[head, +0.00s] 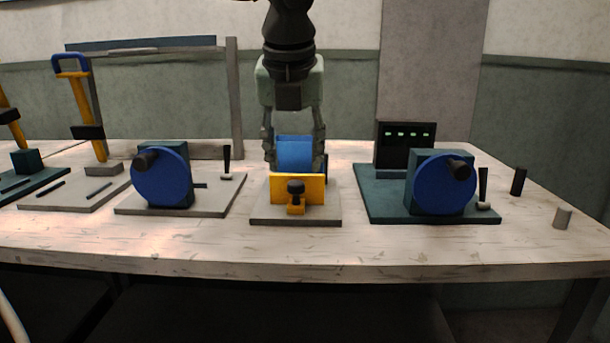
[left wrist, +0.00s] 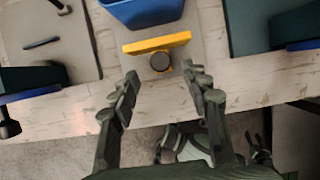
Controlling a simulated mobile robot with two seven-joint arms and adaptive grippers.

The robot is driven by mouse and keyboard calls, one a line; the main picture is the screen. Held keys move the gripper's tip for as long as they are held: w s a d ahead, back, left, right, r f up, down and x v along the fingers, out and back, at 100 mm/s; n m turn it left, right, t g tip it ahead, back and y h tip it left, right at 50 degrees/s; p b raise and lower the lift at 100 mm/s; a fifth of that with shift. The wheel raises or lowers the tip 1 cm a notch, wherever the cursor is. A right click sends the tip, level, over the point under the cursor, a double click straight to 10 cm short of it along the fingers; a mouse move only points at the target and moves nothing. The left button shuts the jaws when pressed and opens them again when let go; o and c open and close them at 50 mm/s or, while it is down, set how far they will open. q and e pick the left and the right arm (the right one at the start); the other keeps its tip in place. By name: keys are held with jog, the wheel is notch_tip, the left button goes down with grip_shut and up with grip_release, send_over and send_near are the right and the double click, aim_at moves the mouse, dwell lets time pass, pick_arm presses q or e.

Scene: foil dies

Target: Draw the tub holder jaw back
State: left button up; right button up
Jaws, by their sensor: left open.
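The tub holder (head: 265,215) is a grey plate in the middle of the table. A blue tub (head: 295,152) stands on it. The holder's yellow jaw (head: 318,188), an upright plate with a dark knob (head: 296,187), is on the tub's near side. In the left wrist view, a narrow gap shows between the jaw (left wrist: 140,46) and the tub (left wrist: 145,10). My left gripper (head: 295,163) points down, open and empty, its fingers to either side of the tub in the head view. In the left wrist view, the gripper (left wrist: 165,88) is apart from the knob (left wrist: 160,62).
A blue-wheeled device (head: 162,178) stands left of the holder, and another (head: 443,185) stands right on a dark green base. Yellow-handled presses (head: 85,110) are at far left. Small cylinders (head: 562,217) stand at right. The table front (head: 300,255) is clear.

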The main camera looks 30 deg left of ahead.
aim_at(296, 183)
pick_arm(q)
jog(key=x, duration=0.5)
jog(key=shift+f, duration=0.1)
grip_shut()
